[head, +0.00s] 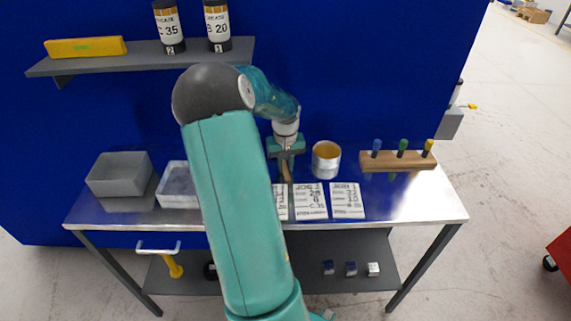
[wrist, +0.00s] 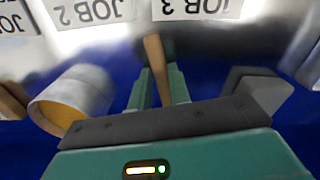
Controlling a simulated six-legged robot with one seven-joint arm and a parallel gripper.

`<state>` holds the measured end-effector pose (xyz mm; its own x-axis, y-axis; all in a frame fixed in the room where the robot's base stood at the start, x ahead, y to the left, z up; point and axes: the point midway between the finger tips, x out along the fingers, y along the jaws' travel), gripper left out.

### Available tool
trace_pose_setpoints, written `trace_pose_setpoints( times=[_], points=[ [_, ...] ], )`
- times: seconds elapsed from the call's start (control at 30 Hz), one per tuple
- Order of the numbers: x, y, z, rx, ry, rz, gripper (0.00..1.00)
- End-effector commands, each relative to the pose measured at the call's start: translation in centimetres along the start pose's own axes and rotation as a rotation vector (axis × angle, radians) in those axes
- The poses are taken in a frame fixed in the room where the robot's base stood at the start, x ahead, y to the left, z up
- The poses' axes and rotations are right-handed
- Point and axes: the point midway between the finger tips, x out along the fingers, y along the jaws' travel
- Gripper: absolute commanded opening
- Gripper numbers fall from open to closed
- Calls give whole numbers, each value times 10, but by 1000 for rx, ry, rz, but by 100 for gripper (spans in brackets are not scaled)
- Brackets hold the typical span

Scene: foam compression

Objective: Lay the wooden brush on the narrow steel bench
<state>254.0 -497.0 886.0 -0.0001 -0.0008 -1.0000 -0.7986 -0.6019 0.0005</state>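The wooden brush shows in the wrist view as a tan wooden handle (wrist: 155,62) between the two fingers of my gripper (wrist: 160,82). The fingers lie close along both sides of the handle and appear shut on it. The handle sticks out past the fingertips; I cannot make out bristles. In the head view my gripper (head: 285,152) points down over the back middle of the steel bench (head: 405,205), with the brush (head: 287,172) below it. Whether the brush touches the bench top is unclear.
A metal can (head: 326,160) stands just right of my gripper. Job cards (head: 310,201) lie at the front. A wooden block with several coloured-handled tools (head: 398,160) is at right. Grey bins (head: 120,175) are at left. A blue wall is behind; bare steel shows at front right.

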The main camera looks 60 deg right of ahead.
Motion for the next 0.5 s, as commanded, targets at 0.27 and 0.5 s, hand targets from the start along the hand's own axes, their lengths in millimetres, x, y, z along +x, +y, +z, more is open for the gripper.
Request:
trace_pose_setpoints(
  times=[0.27,0.5],
  points=[
    [0,0,0,0,0,0,37],
    [-4,0,-1,-1,3,-1,37]
  ],
)
